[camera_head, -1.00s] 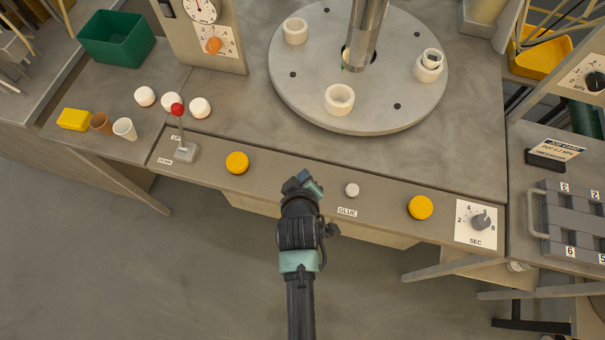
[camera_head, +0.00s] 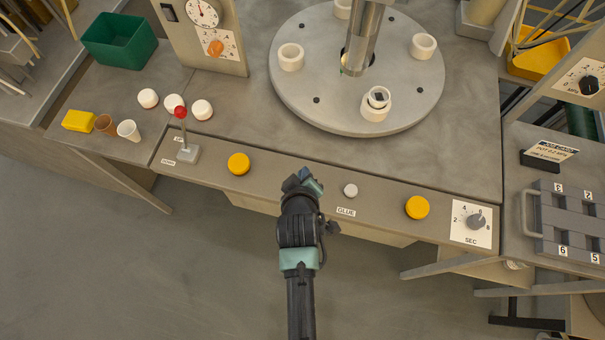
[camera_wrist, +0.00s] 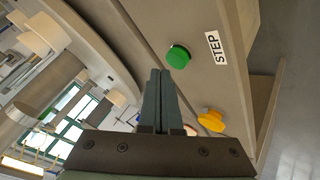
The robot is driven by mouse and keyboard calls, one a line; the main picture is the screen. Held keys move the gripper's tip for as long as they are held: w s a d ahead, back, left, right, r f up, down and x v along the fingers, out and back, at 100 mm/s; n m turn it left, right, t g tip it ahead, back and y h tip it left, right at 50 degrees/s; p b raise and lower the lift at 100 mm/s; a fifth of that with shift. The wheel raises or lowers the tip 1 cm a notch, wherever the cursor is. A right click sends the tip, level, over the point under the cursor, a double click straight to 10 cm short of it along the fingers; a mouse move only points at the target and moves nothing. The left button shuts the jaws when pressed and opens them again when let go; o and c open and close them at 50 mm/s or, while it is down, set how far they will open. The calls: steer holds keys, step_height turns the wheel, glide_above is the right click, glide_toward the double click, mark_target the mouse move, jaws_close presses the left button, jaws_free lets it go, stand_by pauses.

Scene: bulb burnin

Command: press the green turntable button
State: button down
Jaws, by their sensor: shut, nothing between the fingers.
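The green button (camera_wrist: 178,56) shows in the wrist view on the panel beside a STEP label. It does not show in the head view, where my gripper covers that part of the panel. My gripper (camera_head: 303,182) is over the front panel between the left yellow button and the white button. In the wrist view my gripper's fingers (camera_wrist: 160,73) are together and empty, with their tips close beside the green button. I cannot tell whether they touch it. The turntable (camera_head: 335,112) carries several white rings; the front one (camera_head: 375,112) holds a small insert.
A red-knobbed lever (camera_head: 183,135) and a yellow button (camera_head: 238,164) are left of my gripper. A white button (camera_head: 351,190) by the GLUE label, another yellow button (camera_head: 417,207) and a SEC dial (camera_head: 475,222) are to the right. A column (camera_head: 362,45) rises over the turntable.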

step_height(320, 180, up, 5)
steer(key=p, duration=0.4)
steer(key=shift+f, duration=0.1)
stand_by(0.7)
steer(key=w+r+m+t, duration=0.1)
steer(key=w+r+t, duration=0.25)
steer(key=r, duration=0.85)
steer(key=w+r+m+t, duration=0.2)
steer(key=w+r, duration=0.3)
steer(key=r, duration=0.6)
steer(key=w+r+m+t, duration=0.1)
steer(key=w+r+t, duration=0.25)
steer(key=r, duration=0.85)
steer(key=s+r+m+t, duration=0.1)
steer(key=s+r+t, duration=0.1)
steer(key=r, duration=0.7)
steer(key=s+r+m+t, duration=0.1)
steer(key=s+r+t, duration=0.1)
steer(key=r, duration=0.7)
steer(key=s+r+m+t+b, duration=0.1)
steer(key=s+r+t, duration=0.4)
steer(key=s+r, duration=0.7)
step_height(320, 180, up, 5)
steer(key=shift+s+a+f+m, duration=0.15)
steer(key=shift+s+m, duration=0.25)
steer(key=shift+m, duration=0.3)
